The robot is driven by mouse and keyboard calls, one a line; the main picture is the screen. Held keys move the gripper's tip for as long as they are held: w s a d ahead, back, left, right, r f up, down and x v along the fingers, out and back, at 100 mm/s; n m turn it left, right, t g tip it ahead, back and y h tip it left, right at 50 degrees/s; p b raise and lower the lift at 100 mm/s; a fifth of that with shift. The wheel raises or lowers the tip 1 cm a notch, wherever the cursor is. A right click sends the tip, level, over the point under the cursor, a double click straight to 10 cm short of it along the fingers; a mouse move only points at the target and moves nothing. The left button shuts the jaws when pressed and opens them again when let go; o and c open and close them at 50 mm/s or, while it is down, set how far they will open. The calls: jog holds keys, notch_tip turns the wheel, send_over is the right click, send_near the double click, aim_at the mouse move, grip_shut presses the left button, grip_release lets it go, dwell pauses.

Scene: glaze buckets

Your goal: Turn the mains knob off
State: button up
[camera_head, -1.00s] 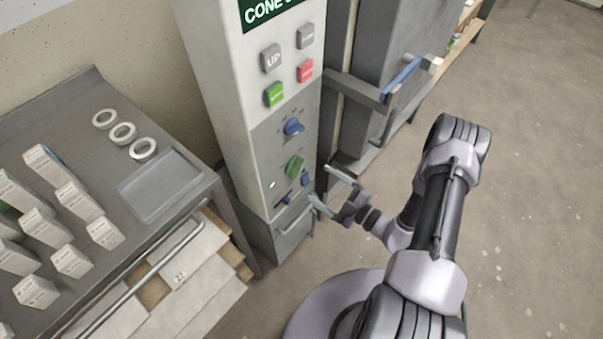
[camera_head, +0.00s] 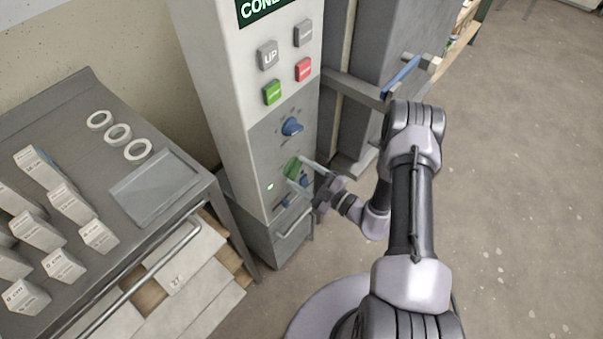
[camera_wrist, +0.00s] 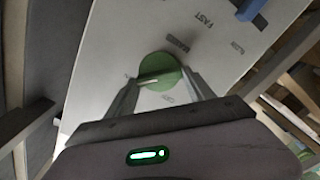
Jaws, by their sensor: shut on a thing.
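The green knob (camera_head: 291,166) is on the grey lower panel (camera_head: 262,150) of the tall pale control cabinet. In the wrist view the round green knob (camera_wrist: 158,66) has a pale pointer line directed to the left, and printed labels, one seeming to read MAINS, lie around it. My gripper (camera_head: 298,171) reaches the panel from the right. In the wrist view my gripper (camera_wrist: 160,78) has one finger on each side of the green knob, shut on it. The fingers hide part of the knob's edge.
Push buttons (camera_head: 272,93) are higher up. A grey door with a handle (camera_head: 385,92) stands at right.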

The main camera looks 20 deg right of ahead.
jog(key=shift+n, duration=0.3)
jog(key=n, duration=0.4)
jog(key=shift+f, duration=0.1)
jog(key=n, duration=1.3)
jog(key=shift+f, duration=0.2)
jog(key=shift+n, duration=0.3)
jog(key=o, duration=1.4)
